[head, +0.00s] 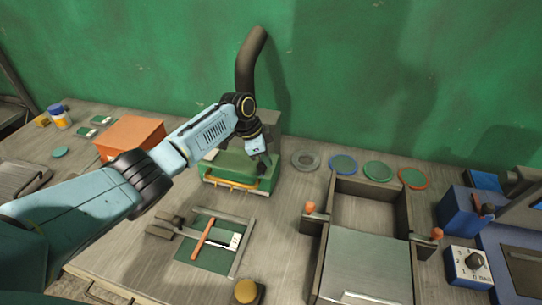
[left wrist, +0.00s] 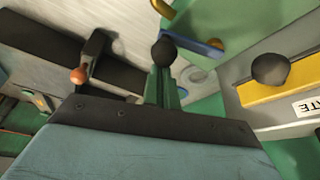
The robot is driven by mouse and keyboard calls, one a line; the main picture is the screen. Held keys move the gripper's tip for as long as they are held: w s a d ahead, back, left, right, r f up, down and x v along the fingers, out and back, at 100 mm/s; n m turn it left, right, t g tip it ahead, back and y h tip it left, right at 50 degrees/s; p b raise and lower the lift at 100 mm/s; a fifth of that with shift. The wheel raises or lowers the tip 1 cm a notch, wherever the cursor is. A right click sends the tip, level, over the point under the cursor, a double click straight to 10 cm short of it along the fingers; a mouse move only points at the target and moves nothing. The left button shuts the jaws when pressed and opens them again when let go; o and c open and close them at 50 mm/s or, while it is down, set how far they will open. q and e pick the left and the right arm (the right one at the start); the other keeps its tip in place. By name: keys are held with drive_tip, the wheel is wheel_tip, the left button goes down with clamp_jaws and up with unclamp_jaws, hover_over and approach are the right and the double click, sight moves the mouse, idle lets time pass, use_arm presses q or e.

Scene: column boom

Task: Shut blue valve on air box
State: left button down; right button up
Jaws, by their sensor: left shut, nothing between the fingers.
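The air box (head: 231,168) appears to be the low green box below my left gripper, with a yellow bar along its front. In the left wrist view a green face (left wrist: 225,15) carries a blue lever (left wrist: 198,46), which I take for the blue valve. A yellow lever (left wrist: 167,9) is near it. The blue lever is hidden behind my arm in the head view. My left gripper (head: 262,164) is shut and empty, at the right part of the green box. I cannot tell whether it touches the box or the lever. My right gripper is not in view.
A dark pipe (head: 247,62) rises behind the box. Right of it stands an open tray (head: 407,212) with orange knobs. An orange box (head: 128,133) is at the left. A yellow strip (left wrist: 288,77) with a dark knob (left wrist: 270,68) is beside the green face.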

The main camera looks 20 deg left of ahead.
use_arm(q)
drive_tip(key=shift+s+a+p, duration=0.2)
drive_tip(key=shift+a, duration=0.25)
drive_tip(key=shift+s+a+p, duration=0.15)
drive_tip(key=shift+s+a, duration=0.05)
drive_tip(key=shift+a, duration=0.35)
drive_tip(key=shift+d+r+p, duration=0.25)
drive_tip(key=shift+d+p, duration=0.05)
drive_tip(key=shift+d, duration=0.1)
wheel_tip(320, 180, up, 10)
drive_tip(key=shift+a+r+p, duration=0.15)
drive_tip(key=shift+a+p, duration=0.1)
drive_tip(key=shift+p, duration=0.05)
idle(0.4)
